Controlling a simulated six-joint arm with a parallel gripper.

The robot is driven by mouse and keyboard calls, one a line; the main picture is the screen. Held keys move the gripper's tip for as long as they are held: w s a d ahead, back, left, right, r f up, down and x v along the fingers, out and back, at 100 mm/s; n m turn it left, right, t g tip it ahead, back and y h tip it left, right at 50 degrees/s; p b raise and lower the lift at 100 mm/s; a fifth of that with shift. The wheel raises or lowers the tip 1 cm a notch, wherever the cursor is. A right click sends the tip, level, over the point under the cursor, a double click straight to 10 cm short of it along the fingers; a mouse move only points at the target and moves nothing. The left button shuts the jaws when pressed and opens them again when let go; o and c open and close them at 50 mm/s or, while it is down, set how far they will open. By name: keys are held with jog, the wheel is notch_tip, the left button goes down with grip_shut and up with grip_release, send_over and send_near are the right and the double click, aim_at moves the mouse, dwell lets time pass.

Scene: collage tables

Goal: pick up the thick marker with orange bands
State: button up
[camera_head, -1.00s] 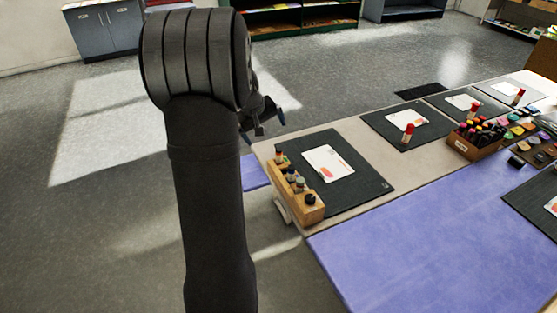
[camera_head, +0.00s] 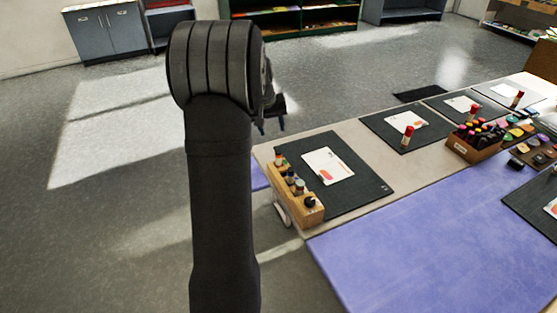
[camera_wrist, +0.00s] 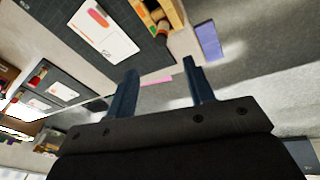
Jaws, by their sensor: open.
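A wooden holder (camera_head: 309,213) stands at the near left corner of the table, with several short, thick cylinders in it. It also shows at the top of the wrist view (camera_wrist: 178,13). An orange-red band shows on the rear cylinder (camera_head: 279,159); the views are too small to tell whether it is the marker with orange bands. My gripper (camera_head: 272,127) is open and empty, past the table's left end, up and left of the holder in the head view. In the wrist view the open fingers (camera_wrist: 161,66) have nothing between them that they touch.
A dark mat (camera_head: 362,195) with a white card (camera_head: 342,172) lies beside the holder. A brown crate of markers (camera_head: 462,147) stands farther right, and a red glue stick (camera_head: 407,136) stands on another mat. The floor left of the table is clear.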

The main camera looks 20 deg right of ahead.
jog(key=d+m+y, duration=0.1)
jog(key=d+m, duration=0.1)
jog(key=m, duration=0.1)
send_near(278, 152)
jog(key=shift+m+y, duration=0.3)
jog(key=shift+y, duration=0.1)
jog(key=f, duration=0.4)
jog(key=w+d+f, duration=0.1)
jog(key=f, duration=0.1)
jog(key=shift+d+f, duration=0.1)
jog(key=shift+f, duration=0.1)
jog(key=shift+w+d+f, duration=0.1)
jog(key=shift+w+f, duration=0.05)
jog(key=shift+f, duration=0.8)
jog(key=shift+w+d+f, duration=0.1)
jog(key=shift+f, duration=0.8)
jog(key=shift+w+d+f, duration=0.1)
jog(key=shift+w+f, duration=0.05)
jog(key=shift+f, duration=0.8)
jog(key=c, duration=1)
